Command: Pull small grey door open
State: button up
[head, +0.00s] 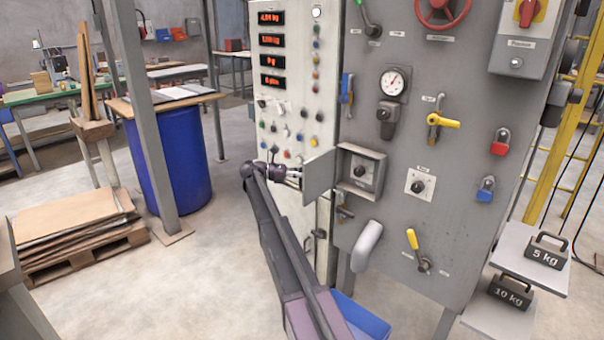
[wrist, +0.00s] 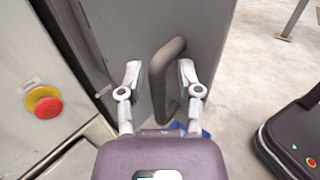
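The small grey door (head: 318,176) stands swung out to the left of its shallow grey box (head: 376,155) on the machine's front. Inside the box a dark knob (head: 360,172) shows. My gripper (head: 292,177) is at the door's left, free edge in the head view. In the wrist view the door's flat grey panel (wrist: 205,28) carries a dark loop handle (wrist: 160,85). My gripper (wrist: 160,72) has its fingers apart, one on each side of this handle. A gap shows left of the handle; the right finger is close to it, contact unclear.
A yellow-handled valve (head: 443,122), padlocks (head: 486,189) and a large pale handle (head: 368,244) stick out from the panel. A red button (wrist: 48,107) is at left in the wrist view.

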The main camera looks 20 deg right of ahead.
jog(key=shift+f, duration=0.1)
grip_shut()
jog(key=shift+s+a+f+t, duration=0.15)
jog(key=shift+f+t, duration=0.25)
jog(key=shift+t, duration=0.2)
jog(key=w+a+f+n+t+y, duration=0.1)
jog(key=w+a+f+t+y, duration=0.25)
jog(key=f+t, duration=0.25)
jog(key=w+a+f+t+y, duration=0.2)
jog(key=a+f+t+y, duration=0.25)
jog(key=f, duration=0.25)
jog(key=w+a+r+m+t+y+b, duration=0.1)
jog(key=w+a+r+m+t+y, duration=0.1)
jog(key=a+m+t+y, duration=0.3)
jog(key=w+a+r+m+t+y, duration=0.1)
jog(key=w+a+t+y, duration=0.15)
jog(key=a, duration=0.55)
jog(key=s+d+r+m+t+h+b, duration=0.1)
jog(key=s+r+m+t+h, duration=0.2)
jog(key=r+m, duration=0.4)
jog(key=s+d+r+m+t, duration=0.1)
jog(key=s+r+m+t, duration=0.3)
jog(key=m, duration=0.5)
jog(key=s+d+f+m+g+h, duration=0.2)
jog(key=s+d+m+g+h, duration=0.5)
jog(key=m, duration=1.3)
jog(key=s+d+h, duration=0.3)
jog(key=s, duration=0.1)
jog(key=shift+s+f+h+b, duration=0.35)
jog(key=shift+b, duration=0.05)
